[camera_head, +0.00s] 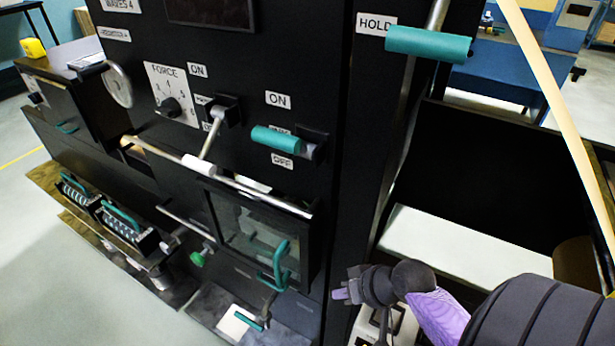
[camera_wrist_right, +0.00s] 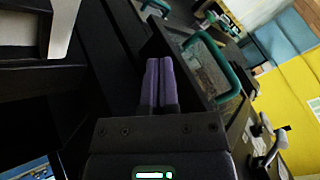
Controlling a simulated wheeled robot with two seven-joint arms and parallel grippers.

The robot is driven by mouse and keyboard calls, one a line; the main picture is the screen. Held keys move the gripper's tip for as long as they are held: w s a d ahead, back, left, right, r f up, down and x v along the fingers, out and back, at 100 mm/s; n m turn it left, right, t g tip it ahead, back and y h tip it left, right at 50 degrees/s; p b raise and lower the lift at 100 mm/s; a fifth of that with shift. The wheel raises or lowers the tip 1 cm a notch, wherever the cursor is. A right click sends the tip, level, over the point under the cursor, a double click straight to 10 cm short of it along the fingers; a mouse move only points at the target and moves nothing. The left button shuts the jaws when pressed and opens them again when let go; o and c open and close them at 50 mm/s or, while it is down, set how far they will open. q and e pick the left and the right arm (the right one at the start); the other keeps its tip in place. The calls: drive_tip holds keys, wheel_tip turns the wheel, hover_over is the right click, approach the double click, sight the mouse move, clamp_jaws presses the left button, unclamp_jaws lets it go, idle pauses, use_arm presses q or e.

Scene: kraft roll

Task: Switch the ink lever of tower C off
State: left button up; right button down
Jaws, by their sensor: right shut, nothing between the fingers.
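A lever with a teal grip (camera_head: 275,139) sticks out of the black machine front, between an ON label above and an OFF label below. A second lever (camera_head: 211,131), left of it, has a pale rod hanging down from its pivot, with ON above and an OFF label partly hidden. No tower letter is legible, so I cannot tell which is tower C's. My right gripper (camera_head: 338,294) is low in front of the machine, below and right of both levers and apart from them. Its purple fingers (camera_wrist_right: 159,68) are together and empty in the right wrist view. My left gripper is not in view.
A teal-gripped lever (camera_head: 428,43) beside a HOLD label stands at upper right. A windowed door with a teal handle (camera_head: 281,268) is left of my right gripper; a similar handle (camera_wrist_right: 237,80) shows in the wrist view. A rail (camera_head: 215,176) crosses below the levers.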

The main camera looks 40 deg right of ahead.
wheel_tip(320, 180, up, 22)
drive_tip(key=w+d+f+t+y+p, duration=0.1)
drive_tip(key=w+d+t+y+p, duration=0.2)
drive_tip(key=t+p, duration=0.1)
drive_tip(key=n+t+y, duration=0.2)
drive_tip(key=y, duration=0.1)
approach(290, 144)
drive_tip(key=w+d, duration=0.2)
drive_tip(key=d, duration=0.1)
drive_tip(key=shift+s+a+r+p, duration=0.2)
drive_tip(key=shift+r+p, duration=0.1)
drive_tip(key=shift+r, duration=0.2)
drive_tip(key=p+x, duration=0.3)
drive_tip(key=x, duration=0.7)
drive_tip(key=shift+r+m, duration=0.15)
drive_tip(key=shift+m, duration=0.15)
drive_tip(key=shift+w, duration=0.2)
